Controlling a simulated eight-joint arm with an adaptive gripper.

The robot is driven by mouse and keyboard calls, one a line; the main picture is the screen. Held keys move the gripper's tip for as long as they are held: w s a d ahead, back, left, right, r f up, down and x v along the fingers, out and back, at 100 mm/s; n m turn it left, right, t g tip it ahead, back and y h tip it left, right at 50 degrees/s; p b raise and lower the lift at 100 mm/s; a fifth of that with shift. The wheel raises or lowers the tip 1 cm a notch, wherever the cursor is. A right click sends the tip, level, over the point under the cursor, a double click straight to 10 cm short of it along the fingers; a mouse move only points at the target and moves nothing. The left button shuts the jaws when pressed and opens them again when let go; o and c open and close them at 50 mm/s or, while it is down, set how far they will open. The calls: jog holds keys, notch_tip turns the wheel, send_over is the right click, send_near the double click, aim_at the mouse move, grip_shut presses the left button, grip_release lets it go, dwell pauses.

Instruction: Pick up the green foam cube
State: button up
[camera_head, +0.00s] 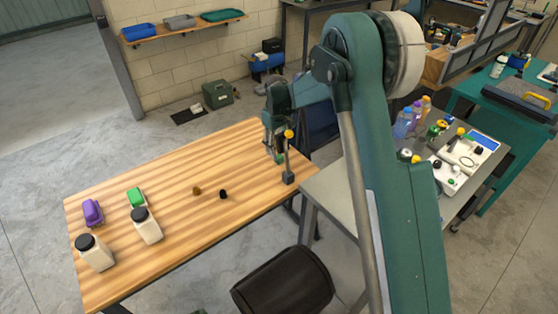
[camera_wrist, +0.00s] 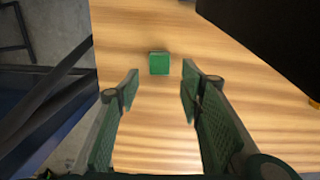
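The green foam cube (camera_wrist: 159,63) sits on the striped wooden table (camera_wrist: 155,140) in the wrist view, just beyond my fingertips and roughly centred between them. My gripper (camera_wrist: 161,80) is open, with its two green padded fingers apart and nothing between them. In the head view my gripper (camera_head: 269,140) hangs over the far right part of the table. A small green patch (camera_head: 280,158), which looks like the cube, shows beside it, partly hidden. I cannot tell the exact gap between fingertips and cube.
Left on the table are a purple object (camera_head: 92,212), another green block (camera_head: 136,197) and two black-lidded bottles (camera_head: 147,229). Small brown (camera_head: 197,190) and black (camera_head: 223,194) pieces lie mid-table.

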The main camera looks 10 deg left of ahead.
aim_at(277, 155)
jog(key=shift+f+b, duration=0.8)
jog(key=shift+f, duration=1.8)
jog(key=c, duration=0.8)
